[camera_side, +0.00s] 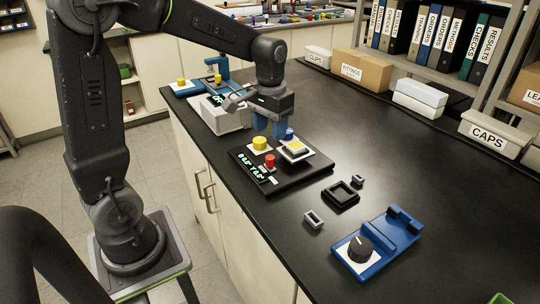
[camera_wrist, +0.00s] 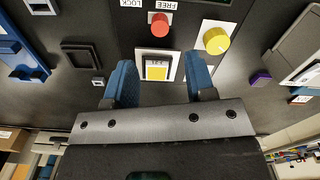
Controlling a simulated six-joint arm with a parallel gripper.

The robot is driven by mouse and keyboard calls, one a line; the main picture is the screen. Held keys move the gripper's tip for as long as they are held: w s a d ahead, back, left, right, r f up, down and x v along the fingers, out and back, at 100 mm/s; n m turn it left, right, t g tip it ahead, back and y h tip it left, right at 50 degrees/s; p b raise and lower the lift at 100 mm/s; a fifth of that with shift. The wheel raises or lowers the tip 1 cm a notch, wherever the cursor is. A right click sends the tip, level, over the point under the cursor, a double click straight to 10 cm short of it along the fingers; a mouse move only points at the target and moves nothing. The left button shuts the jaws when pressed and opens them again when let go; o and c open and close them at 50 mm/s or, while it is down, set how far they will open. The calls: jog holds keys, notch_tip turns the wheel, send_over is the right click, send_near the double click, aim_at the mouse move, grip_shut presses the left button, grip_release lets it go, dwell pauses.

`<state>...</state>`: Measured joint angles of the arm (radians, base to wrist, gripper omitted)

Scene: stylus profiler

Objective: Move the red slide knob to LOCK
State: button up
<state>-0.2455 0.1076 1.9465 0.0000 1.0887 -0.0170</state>
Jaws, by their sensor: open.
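The red slide knob (camera_side: 270,161) stands on the black profiler unit (camera_side: 285,184), beside a lit readout. In the wrist view the red knob (camera_wrist: 159,24) sits nearer the FREE label (camera_wrist: 164,4) than the LOCK label (camera_wrist: 131,4). My gripper (camera_side: 268,127) is open and empty over the back part of the unit. In the wrist view its two blue fingers (camera_wrist: 161,84) are spread, with the white stage and its yellow square (camera_wrist: 157,73) showing between them. The red knob lies beyond the fingertips, untouched.
A yellow knob (camera_side: 260,143) stands close to the red knob. A grey instrument (camera_side: 222,114) is behind. Small dark trays (camera_side: 341,194) and a blue fixture with a black dial (camera_side: 361,248) lie to the right. The bench between them and the boxes is clear.

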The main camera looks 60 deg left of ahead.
aim_at(270, 157)
notch_tip(270, 157, down, 8)
jog(key=shift+f, duration=0.25)
jog(key=shift+c, duration=0.5)
grip_shut()
